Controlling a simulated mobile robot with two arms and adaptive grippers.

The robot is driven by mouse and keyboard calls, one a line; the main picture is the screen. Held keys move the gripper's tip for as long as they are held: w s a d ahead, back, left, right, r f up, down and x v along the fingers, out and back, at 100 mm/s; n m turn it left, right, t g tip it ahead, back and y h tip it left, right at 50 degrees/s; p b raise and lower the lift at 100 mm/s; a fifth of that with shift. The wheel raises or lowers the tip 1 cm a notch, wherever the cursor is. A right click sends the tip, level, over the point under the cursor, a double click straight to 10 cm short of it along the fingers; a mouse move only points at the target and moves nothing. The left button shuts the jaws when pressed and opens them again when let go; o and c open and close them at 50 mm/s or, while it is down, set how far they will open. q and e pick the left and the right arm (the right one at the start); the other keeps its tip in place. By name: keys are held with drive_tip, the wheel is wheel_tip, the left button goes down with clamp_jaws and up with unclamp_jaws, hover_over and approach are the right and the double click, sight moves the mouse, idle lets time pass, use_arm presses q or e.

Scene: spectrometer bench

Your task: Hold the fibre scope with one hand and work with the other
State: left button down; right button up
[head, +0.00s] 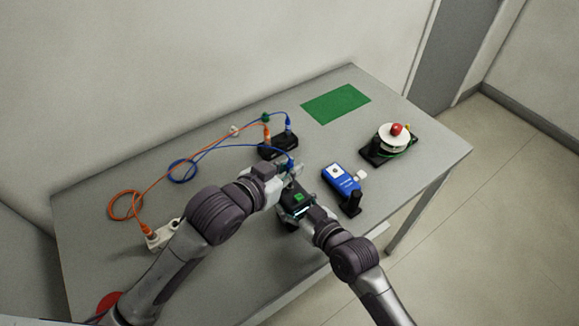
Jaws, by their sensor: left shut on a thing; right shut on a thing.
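The fibre scope appears to be the dark device with a lit green patch (298,197) near the middle of the table. My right gripper (297,210) is at the scope, shut on it; the fingertips are mostly hidden. My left gripper (287,173) is just above the scope in the picture, shut on the blue connector (291,162) of the blue fibre cable (220,148). The connector's tip is hidden by the gripper, so I cannot tell whether it touches the scope.
A black box (279,147) holds orange and blue plugs. The orange cable (124,206) runs to a white block (162,236) at left. A blue handheld device (341,180) and black post (354,203) stand right. Behind are a green mat (336,104) and red-topped white reel (393,138).

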use_arm(q)
drive_tip(key=shift+f, duration=1.1)
drive_tip(key=shift+r, duration=0.1)
drive_tip(key=shift+r, duration=0.6)
drive_tip(key=shift+f, duration=0.6)
idle(0.9)
drive_tip(key=c, duration=1.1)
unclamp_jaws()
